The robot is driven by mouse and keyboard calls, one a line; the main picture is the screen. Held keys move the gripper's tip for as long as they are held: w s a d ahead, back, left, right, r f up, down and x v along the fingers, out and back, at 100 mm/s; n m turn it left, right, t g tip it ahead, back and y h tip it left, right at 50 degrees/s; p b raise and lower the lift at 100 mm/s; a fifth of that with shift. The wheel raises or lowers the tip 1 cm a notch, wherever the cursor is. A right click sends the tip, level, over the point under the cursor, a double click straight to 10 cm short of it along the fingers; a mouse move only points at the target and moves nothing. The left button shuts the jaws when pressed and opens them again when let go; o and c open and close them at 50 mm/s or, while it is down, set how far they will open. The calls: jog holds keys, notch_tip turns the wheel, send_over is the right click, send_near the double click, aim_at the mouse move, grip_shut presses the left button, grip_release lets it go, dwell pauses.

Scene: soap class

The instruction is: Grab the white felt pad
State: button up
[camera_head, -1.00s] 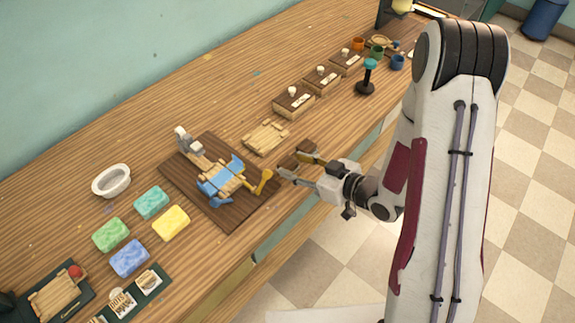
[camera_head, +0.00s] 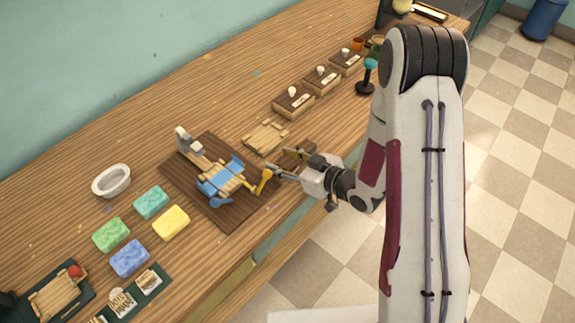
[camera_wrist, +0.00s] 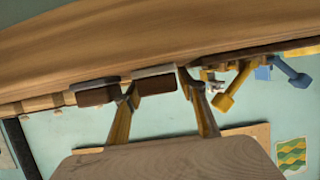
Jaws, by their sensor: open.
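No thing is plainly a white felt pad; two small brown blocks are the likeliest place for it. In the wrist view, one block (camera_wrist: 155,83) has a pale whitish-grey top layer, and the other block (camera_wrist: 97,93) has a darker grey top. In the head view, the brown blocks (camera_head: 297,153) are partly hidden by my gripper. My gripper (camera_head: 279,160) is open at the table's front edge. In the wrist view, the pale-topped block appears between its fingertips (camera_wrist: 158,88); I cannot tell whether they touch it.
A dark board (camera_head: 228,220) with a blue and wooden device (camera_head: 222,183) lies left of my gripper. A yellow-ended lever (camera_head: 264,182) is close to the fingers. A slatted wooden rack (camera_head: 265,137) lies behind. Coloured sponges (camera_head: 171,222) and a white oval dish (camera_head: 111,181) are farther left.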

aim_at(283, 160)
dwell(0.3)
jog(key=c, duration=0.9)
jog(key=shift+r, duration=0.25)
jog(key=shift+r, duration=4.8)
